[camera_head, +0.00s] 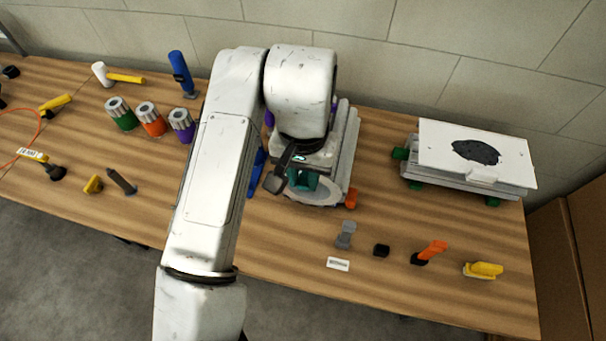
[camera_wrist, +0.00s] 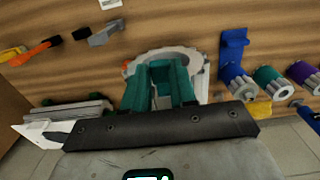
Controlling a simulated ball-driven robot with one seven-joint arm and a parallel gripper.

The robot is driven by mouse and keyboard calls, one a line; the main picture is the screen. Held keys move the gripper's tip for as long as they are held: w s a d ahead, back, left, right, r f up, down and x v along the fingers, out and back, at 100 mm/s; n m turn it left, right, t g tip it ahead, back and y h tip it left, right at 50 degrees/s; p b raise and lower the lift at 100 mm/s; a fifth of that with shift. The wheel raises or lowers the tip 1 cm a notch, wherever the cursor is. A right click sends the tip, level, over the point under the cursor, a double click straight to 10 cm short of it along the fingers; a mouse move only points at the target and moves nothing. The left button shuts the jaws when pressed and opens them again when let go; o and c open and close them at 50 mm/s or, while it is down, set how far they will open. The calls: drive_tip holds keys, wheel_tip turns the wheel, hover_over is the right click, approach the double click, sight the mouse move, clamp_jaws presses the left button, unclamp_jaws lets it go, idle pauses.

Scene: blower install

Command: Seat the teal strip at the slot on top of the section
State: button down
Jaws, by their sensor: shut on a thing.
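My gripper (camera_head: 302,182) is low over the pale grey section (camera_head: 325,193) in the middle of the table, under my arm. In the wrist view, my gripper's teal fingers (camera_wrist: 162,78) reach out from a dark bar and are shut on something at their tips. The teal strip (camera_wrist: 160,70) appears to be between the tips, but teal against teal makes its edges hard to tell. The section's round rim (camera_wrist: 196,60) shows behind the fingers. The slot is hidden by my gripper, and I cannot tell whether the strip touches the section.
A white-topped unit (camera_head: 435,150) on green feet stands at the right. Green, orange and purple-banded cylinders (camera_head: 152,118) and a blue tool (camera_head: 181,72) stand at the left. Small parts, including an orange-handled one (camera_head: 432,250), lie at the front right. Bare wood separates the section from the white-topped unit.

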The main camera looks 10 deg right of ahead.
drive_tip(key=shift+w+d, duration=0.3)
drive_tip(key=shift+w, duration=0.4)
drive_tip(key=c, duration=0.8)
unclamp_jaws()
wheel_tip(320, 180, up, 11)
drive_tip(key=shift+w+f, duration=0.1)
drive_tip(key=shift+w, duration=0.05)
drive_tip(key=shift+f, duration=0.1)
